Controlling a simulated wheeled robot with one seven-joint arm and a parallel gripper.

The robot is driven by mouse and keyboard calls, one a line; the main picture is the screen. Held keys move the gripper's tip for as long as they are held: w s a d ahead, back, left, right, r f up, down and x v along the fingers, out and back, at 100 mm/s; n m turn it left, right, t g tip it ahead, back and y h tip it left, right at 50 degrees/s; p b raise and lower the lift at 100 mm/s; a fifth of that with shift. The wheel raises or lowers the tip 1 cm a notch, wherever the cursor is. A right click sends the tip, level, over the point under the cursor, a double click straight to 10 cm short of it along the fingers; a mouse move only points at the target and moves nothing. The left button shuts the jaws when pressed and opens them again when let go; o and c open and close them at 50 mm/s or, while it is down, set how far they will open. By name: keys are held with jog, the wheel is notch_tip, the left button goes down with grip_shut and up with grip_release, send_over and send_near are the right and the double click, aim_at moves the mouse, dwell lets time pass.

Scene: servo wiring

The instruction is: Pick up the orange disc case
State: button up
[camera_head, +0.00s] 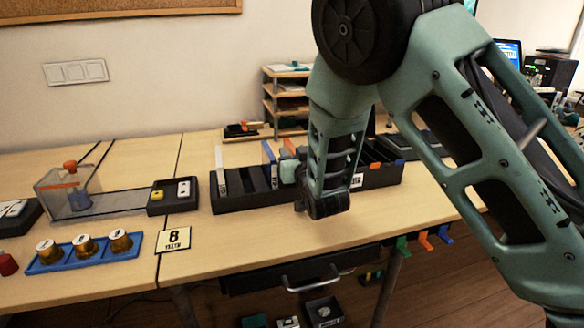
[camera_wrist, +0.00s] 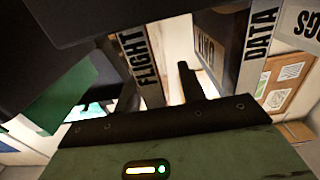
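A black rack (camera_head: 240,202) on the table holds several upright cases. An orange strip (camera_head: 288,146), which looks like the top of the orange disc case, shows in the rack just right of a blue-edged case (camera_head: 268,152); my arm hides the area to its right. My gripper (camera_head: 290,171) is at the rack, just below and in front of the orange strip. Whether it touches a case is hidden. In the wrist view, a spine marked FLIGHT (camera_wrist: 140,68) and a spine marked DATA (camera_wrist: 257,48) stand close ahead.
A white case (camera_head: 221,172) stands at the rack's left end. A card marked 8 (camera_head: 174,239), a blue tray with several knobs (camera_head: 62,262) and a clear box (camera_head: 70,190) lie left. A shelf organizer (camera_head: 285,95) stands behind. The table front is clear near the rack.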

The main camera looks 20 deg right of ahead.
grip_shut()
